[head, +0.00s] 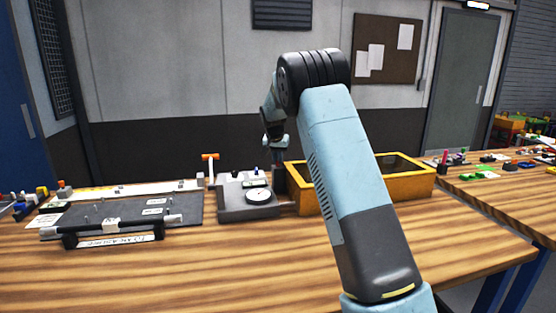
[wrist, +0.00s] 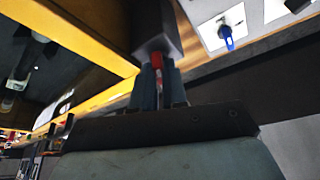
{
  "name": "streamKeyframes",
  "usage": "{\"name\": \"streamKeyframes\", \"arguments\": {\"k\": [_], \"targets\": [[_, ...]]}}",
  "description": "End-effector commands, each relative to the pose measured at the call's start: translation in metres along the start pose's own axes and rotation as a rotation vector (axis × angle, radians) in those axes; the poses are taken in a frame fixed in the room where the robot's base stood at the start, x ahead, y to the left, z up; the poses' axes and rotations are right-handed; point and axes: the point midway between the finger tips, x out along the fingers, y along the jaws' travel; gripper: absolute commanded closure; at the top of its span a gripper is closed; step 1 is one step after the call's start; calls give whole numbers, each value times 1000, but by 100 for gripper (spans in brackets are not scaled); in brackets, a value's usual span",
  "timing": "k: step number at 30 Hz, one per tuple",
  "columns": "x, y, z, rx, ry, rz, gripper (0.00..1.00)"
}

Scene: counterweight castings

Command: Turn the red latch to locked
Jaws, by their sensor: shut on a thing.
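In the wrist view my gripper (wrist: 162,82) is shut on a small red part, which I take to be the red latch (wrist: 157,61). The latch sits against the end of a dark grey block (wrist: 157,44), and the fingers cover its lower part. In the head view my gripper (head: 278,152) points down beside the yellow crate (head: 366,196), above a dark post (head: 279,183). The latch cannot be made out there. Whether it stands at locked cannot be told.
A grey fixture with a round dial (head: 259,197) stands just left of my gripper. An orange T-handle (head: 210,157) rises behind it. A dark plate with a black bar (head: 118,226) lies further left. The wooden table's (head: 200,270) front is clear.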

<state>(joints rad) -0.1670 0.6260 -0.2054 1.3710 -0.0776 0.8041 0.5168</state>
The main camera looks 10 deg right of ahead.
Motion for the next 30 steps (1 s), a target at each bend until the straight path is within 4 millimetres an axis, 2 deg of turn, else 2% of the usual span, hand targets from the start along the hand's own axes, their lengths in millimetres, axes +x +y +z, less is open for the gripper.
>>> {"name": "streamKeyframes", "arguments": {"k": [30], "targets": [[1,-8,-2,849,1,350,100]]}}
